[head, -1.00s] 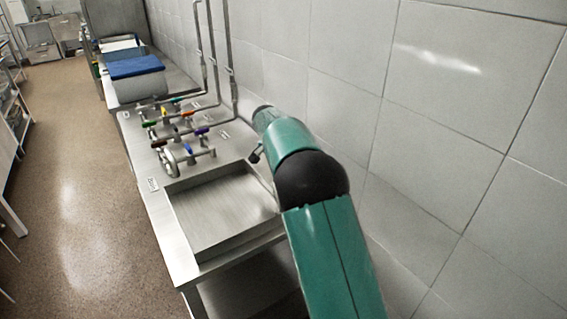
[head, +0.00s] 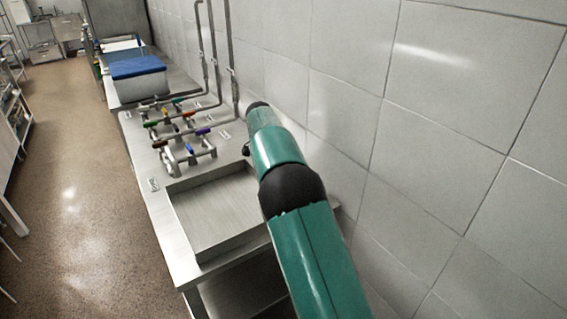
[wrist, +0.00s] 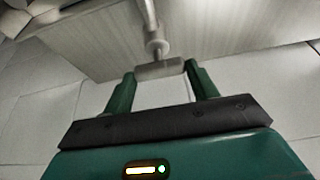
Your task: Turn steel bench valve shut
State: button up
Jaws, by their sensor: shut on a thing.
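My gripper (wrist: 159,71) shows in the wrist view with its two green fingers on either side of a short steel bar (wrist: 158,67). It is shut on this bar, which sits at the end of a steel stem (wrist: 152,22), like a valve handle. In the head view the steel bench (head: 160,200) runs along the wall, and my green arm reaches over its right side. My fingers and the held bar are hidden there. A group of pipe valves (head: 185,150) with coloured handles stands on the bench, left of my arm.
A square sink basin (head: 215,212) lies in front of the valves. Grey pipes (head: 233,65) rise along the tiled wall (head: 430,150), close to my arm. A box with a blue lid (head: 137,68) stands farther back. The floor (head: 75,170) on the left is clear.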

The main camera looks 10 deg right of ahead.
jog(key=o, duration=1)
jog(key=v, duration=1.3)
jog(key=shift+a+r, duration=0.2)
jog(key=shift+r, duration=0.15)
